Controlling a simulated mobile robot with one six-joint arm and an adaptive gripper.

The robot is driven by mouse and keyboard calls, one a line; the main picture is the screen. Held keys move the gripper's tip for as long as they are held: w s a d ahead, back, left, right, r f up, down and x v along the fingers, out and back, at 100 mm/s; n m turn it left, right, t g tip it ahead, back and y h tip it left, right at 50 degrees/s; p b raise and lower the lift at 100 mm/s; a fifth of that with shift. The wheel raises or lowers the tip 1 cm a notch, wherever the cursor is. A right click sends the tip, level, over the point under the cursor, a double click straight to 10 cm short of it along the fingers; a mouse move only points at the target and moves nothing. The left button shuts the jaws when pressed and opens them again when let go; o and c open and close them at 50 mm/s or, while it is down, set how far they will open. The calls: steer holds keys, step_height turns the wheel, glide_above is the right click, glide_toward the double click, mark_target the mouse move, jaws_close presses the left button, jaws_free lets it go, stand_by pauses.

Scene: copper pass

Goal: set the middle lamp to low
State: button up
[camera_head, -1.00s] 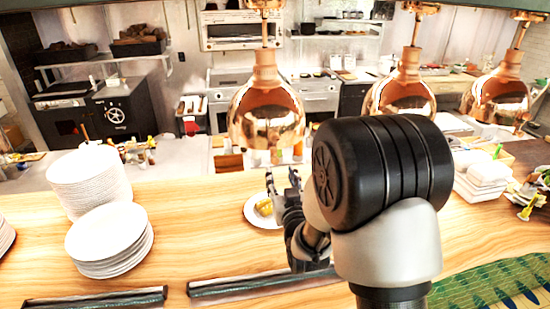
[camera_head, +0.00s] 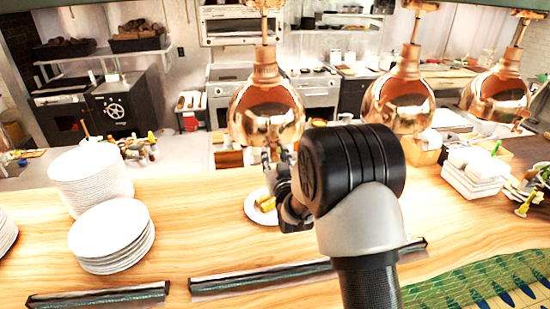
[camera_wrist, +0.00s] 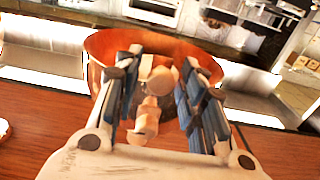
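Three copper lamps hang in a row in the head view: a left one (camera_head: 266,112), one between (camera_head: 401,100) and a right one (camera_head: 497,95). My gripper (camera_head: 276,156) is just under the lower rim of the left lamp, partly hidden behind my own arm. In the wrist view a copper shade (camera_wrist: 101,45) fills the middle, with a pale, stacked, knob-like piece (camera_wrist: 146,122) in front of or inside it. My gripper (camera_wrist: 160,68) is open, one finger on each side of that piece. I cannot tell whether the fingers touch it.
A wooden counter (camera_head: 180,215) lies below. Plate stacks (camera_head: 110,235) stand at left, and a small plate with yellow food (camera_head: 262,205) is under my gripper. White dishes (camera_head: 475,170) are at right. A dark rail (camera_head: 265,278) and a green patterned mat (camera_head: 480,290) lie in front.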

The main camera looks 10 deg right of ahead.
jaws_close()
stand_by(0.5)
step_height(320, 180, down, 9)
steer(key=b, duration=1)
steer(key=shift+r, duration=0.1)
steer(key=shift+c, duration=0.9)
jaws_free()
steer(key=o, duration=0.4)
steer(key=shift+r, duration=0.15)
steer(key=shift+c, duration=0.2)
